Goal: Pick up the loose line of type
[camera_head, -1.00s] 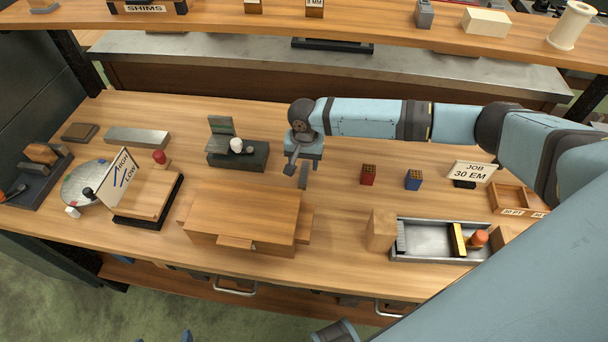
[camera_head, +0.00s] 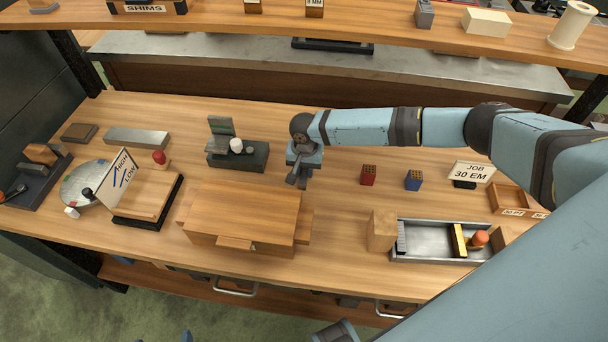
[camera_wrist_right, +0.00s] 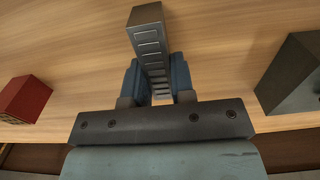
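The loose line of type (camera_wrist_right: 152,50) is a narrow grey bar with a row of rectangular marks. In the right wrist view it runs between the two fingers of my right gripper (camera_wrist_right: 158,82), which sit close against its sides. I read the gripper as shut on it; the contact itself is partly hidden. In the head view my right gripper (camera_head: 297,181) is low over the bench, behind the wooden block. The near end of the bar (camera_head: 304,184) shows beside the fingers.
A dark fixture with a white knob (camera_head: 238,156) stands left of the gripper. A red block (camera_head: 368,175) and a blue block (camera_head: 413,180) stand to the right. The big wooden block (camera_head: 245,212) is close in front. A metal tray (camera_head: 428,234) lies front right.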

